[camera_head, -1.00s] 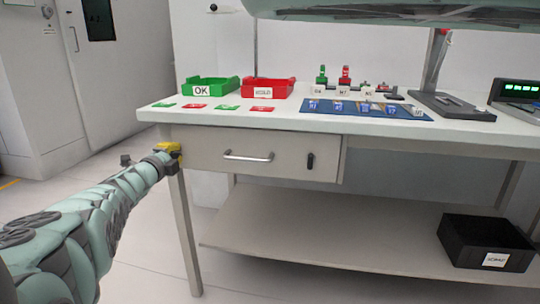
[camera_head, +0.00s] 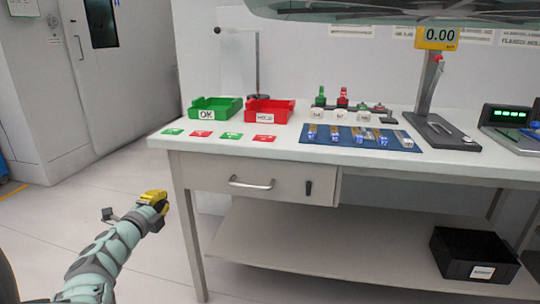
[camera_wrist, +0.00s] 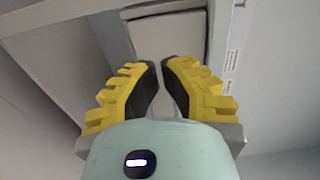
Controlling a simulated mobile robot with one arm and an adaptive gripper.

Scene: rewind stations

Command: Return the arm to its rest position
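My gripper (camera_head: 158,200) is at the left in the head view, at the end of my pale green arm (camera_head: 105,258). It is in free air, left of the table's front left leg (camera_head: 188,235) in the picture and lower than the tabletop. In the wrist view my gripper (camera_wrist: 160,62) shows two yellow fingers with black pads. A narrow gap shows between the fingers, with nothing in it. The gripper appears apart from the table.
The table (camera_head: 390,157) holds a green OK bin (camera_head: 232,103), a red bin (camera_head: 285,105), a blue mat (camera_head: 320,142) with several small items, and a stand (camera_head: 425,90) with a display. A black crate (camera_head: 450,265) is on the lower shelf. Floor at left is clear.

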